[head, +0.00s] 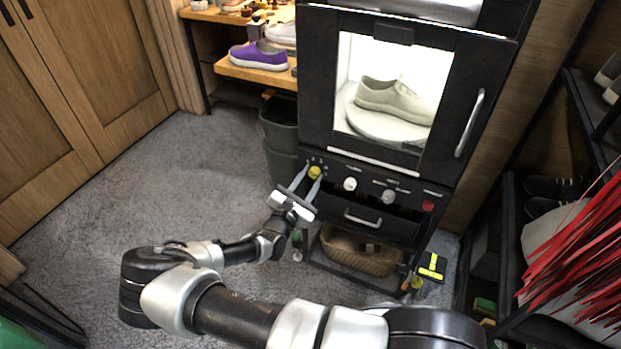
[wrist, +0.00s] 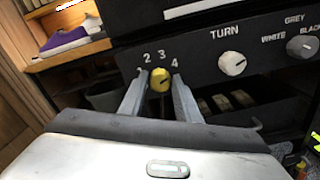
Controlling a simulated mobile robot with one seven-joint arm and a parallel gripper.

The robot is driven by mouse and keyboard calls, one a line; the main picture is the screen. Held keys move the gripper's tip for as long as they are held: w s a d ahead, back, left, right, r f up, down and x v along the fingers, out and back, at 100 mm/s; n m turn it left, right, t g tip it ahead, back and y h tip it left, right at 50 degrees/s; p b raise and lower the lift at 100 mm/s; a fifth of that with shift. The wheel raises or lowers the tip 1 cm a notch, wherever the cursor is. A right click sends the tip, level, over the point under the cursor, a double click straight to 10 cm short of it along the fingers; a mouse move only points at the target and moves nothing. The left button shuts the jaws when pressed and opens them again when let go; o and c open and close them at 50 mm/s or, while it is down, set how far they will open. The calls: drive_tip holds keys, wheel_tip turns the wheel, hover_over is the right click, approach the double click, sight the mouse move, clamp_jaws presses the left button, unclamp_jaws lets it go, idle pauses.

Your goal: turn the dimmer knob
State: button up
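The yellow knob (head: 315,172) is at the left end of the black cabinet's control panel, with numbers 1 to 4 around it; I take it to be the dimmer. In the wrist view the yellow knob (wrist: 160,79) has its dark pointer line tilted to the upper right. My gripper (head: 305,178) reaches up to it from below. Its fingers (wrist: 159,88) are apart, one on each side of the knob. I cannot tell whether they touch it. A white knob (head: 350,184) marked TURN, a grey knob (head: 389,196) and a red button (head: 428,205) sit further right.
Above the panel, a lit chamber holds a beige sneaker (head: 394,100) on a white turntable (head: 385,124). A drawer handle (head: 362,217) sticks out below the panel. A dark bin (head: 281,135) stands left of the cabinet. A wicker basket (head: 358,252) is underneath. Open carpet (head: 150,190) lies left.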

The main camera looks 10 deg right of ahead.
drive_tip(key=c, duration=0.6)
drive_tip(key=n+p, duration=0.2)
drive_tip(key=n, duration=0.2)
drive_tip(key=shift+r, duration=0.1)
drive_tip(key=shift+n+p, duration=0.55)
drive_tip(key=shift+n, duration=1.85)
drive_tip(key=o, duration=1.1)
drive_tip(key=shift+c, duration=0.2)
drive_tip(key=shift+s+a, duration=0.1)
